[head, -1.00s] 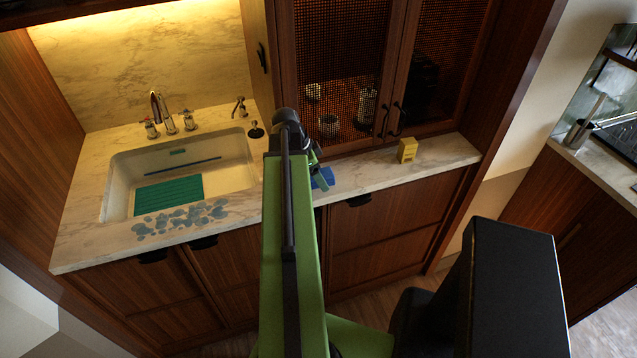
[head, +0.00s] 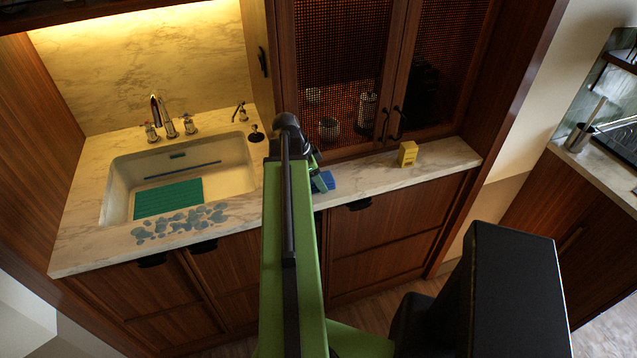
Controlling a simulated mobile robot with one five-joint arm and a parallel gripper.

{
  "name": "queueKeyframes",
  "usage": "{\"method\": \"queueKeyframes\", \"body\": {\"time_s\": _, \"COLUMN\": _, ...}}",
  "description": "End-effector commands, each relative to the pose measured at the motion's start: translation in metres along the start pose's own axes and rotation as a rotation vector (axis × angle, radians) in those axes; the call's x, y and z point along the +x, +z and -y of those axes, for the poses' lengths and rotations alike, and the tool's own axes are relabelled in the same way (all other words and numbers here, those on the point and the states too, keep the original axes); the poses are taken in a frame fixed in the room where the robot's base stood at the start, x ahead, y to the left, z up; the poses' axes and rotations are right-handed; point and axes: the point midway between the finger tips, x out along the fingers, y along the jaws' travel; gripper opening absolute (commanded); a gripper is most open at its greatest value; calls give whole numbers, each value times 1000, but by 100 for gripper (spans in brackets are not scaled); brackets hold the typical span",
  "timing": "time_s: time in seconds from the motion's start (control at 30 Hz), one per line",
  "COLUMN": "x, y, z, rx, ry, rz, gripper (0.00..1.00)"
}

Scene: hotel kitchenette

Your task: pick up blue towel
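The blue towel (head: 326,180) is a small blue patch on the marble counter, just right of my arm. My arm hides part of it from this view. My gripper (head: 317,170) is at the far end of the arm, right beside the towel or over it. The fingers are small and mostly hidden, so I cannot tell whether they touch the towel or how far apart they are.
A yellow box (head: 407,153) stands on the counter to the right. A white sink (head: 235,165) with a teal mat (head: 168,197) lies to the left, with bluish wet spots (head: 180,222) on its front rim. Mesh-front cabinet doors (head: 340,60) rise behind the counter.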

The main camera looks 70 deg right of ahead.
Motion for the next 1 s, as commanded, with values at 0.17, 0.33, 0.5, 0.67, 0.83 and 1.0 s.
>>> {"method": "queueKeyframes", "body": {"time_s": 0.17, "x": 0, "y": 0, "z": 0, "rx": 0, "ry": 0, "rz": 0, "gripper": 24}}
{"method": "queueKeyframes", "body": {"time_s": 0.33, "x": 0, "y": 0, "z": 0, "rx": 0, "ry": 0, "rz": 0, "gripper": 13}}
{"method": "queueKeyframes", "body": {"time_s": 0.5, "x": -1, "y": -1, "z": 0, "rx": 0, "ry": 0, "rz": 0, "gripper": 13}}
{"method": "queueKeyframes", "body": {"time_s": 0.67, "x": -12, "y": -4, "z": 0, "rx": -1, "ry": 0, "rz": 0, "gripper": 12}}
{"method": "queueKeyframes", "body": {"time_s": 0.83, "x": -36, "y": -11, "z": 1, "rx": -5, "ry": -2, "rz": 0, "gripper": 12}}
{"method": "queueKeyframes", "body": {"time_s": 1.0, "x": -55, "y": -15, "z": -7, "rx": -9, "ry": -4, "rz": 0, "gripper": 12}}
